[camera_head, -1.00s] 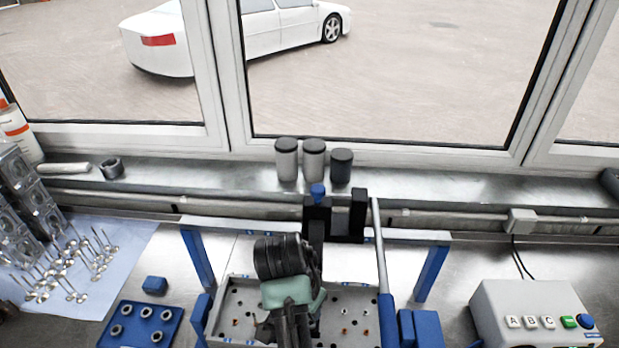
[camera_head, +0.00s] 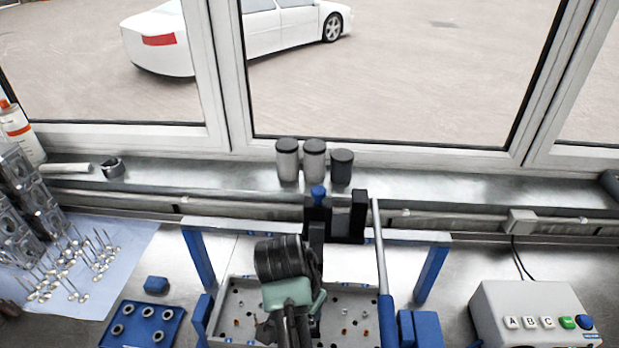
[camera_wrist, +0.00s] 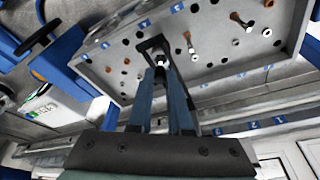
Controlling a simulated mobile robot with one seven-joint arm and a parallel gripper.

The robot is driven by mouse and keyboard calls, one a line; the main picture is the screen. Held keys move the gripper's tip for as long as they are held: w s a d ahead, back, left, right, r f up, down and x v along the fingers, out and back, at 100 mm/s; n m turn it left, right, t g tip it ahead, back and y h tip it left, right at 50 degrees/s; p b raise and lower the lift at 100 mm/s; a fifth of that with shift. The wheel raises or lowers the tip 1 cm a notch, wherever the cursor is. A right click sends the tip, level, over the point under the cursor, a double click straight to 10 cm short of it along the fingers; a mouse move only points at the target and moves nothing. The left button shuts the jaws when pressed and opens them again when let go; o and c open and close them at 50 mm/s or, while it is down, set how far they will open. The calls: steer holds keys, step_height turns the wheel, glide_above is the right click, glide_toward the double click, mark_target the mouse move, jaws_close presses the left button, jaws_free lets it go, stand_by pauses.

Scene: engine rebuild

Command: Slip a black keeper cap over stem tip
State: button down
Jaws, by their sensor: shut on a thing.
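The grey cylinder head (camera_wrist: 215,35) sits in the blue-legged fixture, its face dotted with dark holes and several copper or silver stems. My gripper (camera_wrist: 161,73) is shut in the wrist view, its two long fingers close together at the tips. A small dark piece between the tips is mostly hidden; I take it for the black keeper cap. The tips are over the head's face, by a black forked bracket (camera_wrist: 153,44) with a small silver tip showing inside it. I cannot tell whether the piece touches that stem tip. My arm hides the fingertips in the head view.
A blue tray (camera_head: 171,319) with several grey rings is at the lower left, beside a blue block (camera_head: 156,285). Several valves (camera_head: 70,264) lie on a pale cloth. A lever bar (camera_head: 381,250) stands right of my arm. A button box (camera_head: 530,300) is at right.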

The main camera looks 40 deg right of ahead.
steer(key=shift+f+b, duration=0.45)
steer(key=shift+f, duration=0.5)
steer(key=c, duration=0.8)
jaws_free()
steer(key=shift+o, duration=0.2)
steer(key=shift+a+r, duration=0.15)
steer(key=shift+r, duration=0.4)
steer(key=p+v, duration=0.6)
steer(key=v, duration=0.6)
